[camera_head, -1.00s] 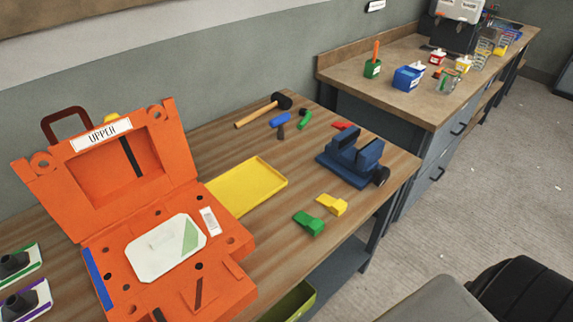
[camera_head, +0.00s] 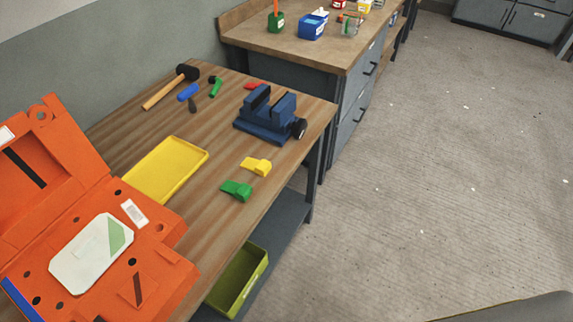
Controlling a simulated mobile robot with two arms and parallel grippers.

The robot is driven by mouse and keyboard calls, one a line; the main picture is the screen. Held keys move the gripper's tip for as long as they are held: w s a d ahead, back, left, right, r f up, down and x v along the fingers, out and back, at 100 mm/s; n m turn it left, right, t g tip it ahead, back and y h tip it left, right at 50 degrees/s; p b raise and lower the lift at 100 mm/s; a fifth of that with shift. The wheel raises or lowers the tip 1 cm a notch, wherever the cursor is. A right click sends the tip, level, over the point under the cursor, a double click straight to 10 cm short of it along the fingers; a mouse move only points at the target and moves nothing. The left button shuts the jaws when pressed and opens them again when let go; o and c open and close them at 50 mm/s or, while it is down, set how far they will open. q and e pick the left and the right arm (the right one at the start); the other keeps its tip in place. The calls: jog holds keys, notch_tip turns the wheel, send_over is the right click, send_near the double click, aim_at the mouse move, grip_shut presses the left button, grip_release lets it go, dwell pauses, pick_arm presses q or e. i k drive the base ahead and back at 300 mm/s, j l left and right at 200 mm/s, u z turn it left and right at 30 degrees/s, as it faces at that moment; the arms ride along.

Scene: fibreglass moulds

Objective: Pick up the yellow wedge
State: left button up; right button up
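The yellow wedge (camera_head: 257,166) lies flat on the wooden workbench (camera_head: 216,226), near its front right edge. A green wedge (camera_head: 237,190) lies just in front of it and to its left, close by. Neither of my grippers shows in the head view. Nothing covers the yellow wedge.
A blue vise (camera_head: 267,118) stands behind the yellow wedge. A yellow tray (camera_head: 166,169) and an open orange mould (camera_head: 98,243) lie to the left. A mallet (camera_head: 171,86) and small tools lie at the back. A green bin (camera_head: 238,278) sits below the bench edge.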

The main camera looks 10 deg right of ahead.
aim_at(261, 167)
jog(key=u, duration=0.5)
jog(key=l+u, duration=0.35)
jog(key=u, duration=0.15)
jog(key=i+l+u, duration=0.1)
jog(key=l+u, duration=0.25)
jog(key=u, duration=0.15)
jog(key=l+u, duration=0.3)
jog(key=u, duration=0.2)
jog(key=k, duration=0.05)
